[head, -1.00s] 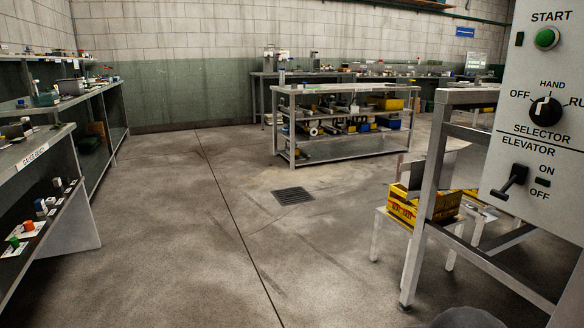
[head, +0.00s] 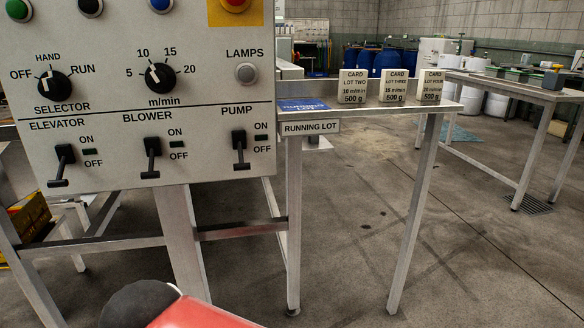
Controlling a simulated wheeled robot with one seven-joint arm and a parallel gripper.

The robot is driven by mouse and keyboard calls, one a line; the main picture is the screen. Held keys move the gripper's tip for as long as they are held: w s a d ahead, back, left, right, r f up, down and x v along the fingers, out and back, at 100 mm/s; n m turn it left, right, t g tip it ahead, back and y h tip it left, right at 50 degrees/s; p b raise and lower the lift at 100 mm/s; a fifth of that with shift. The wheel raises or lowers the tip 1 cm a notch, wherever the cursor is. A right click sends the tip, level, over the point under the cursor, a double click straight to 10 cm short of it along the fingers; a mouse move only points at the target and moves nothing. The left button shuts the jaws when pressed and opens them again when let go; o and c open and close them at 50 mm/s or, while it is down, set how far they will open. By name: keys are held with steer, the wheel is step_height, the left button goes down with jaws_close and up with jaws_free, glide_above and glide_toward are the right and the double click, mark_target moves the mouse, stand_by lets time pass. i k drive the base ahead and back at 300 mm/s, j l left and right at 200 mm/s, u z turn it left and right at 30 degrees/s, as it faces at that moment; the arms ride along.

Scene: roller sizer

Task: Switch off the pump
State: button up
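The pump switch (head: 240,148) is a black lever at the right end of the grey control panel (head: 205,100), under the label PUMP. Its lever points downward, with the crossbar end lower than the OFF mark beside it. The blower switch (head: 151,158) and the elevator switch (head: 62,165) sit to its left in the same row, their levers also pointing down. My gripper is not in view, and nothing is seen touching the switches.
A selector knob (head: 55,86), a speed knob (head: 160,77) and a lamps button (head: 246,73) sit above the switches. Right of the panel, a narrow shelf (head: 435,104) holds three lot cards (head: 395,87). A metal table (head: 500,86) stands farther right; open floor lies between.

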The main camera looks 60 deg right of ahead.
mark_target(242, 166)
steer(key=z, duration=1.5)
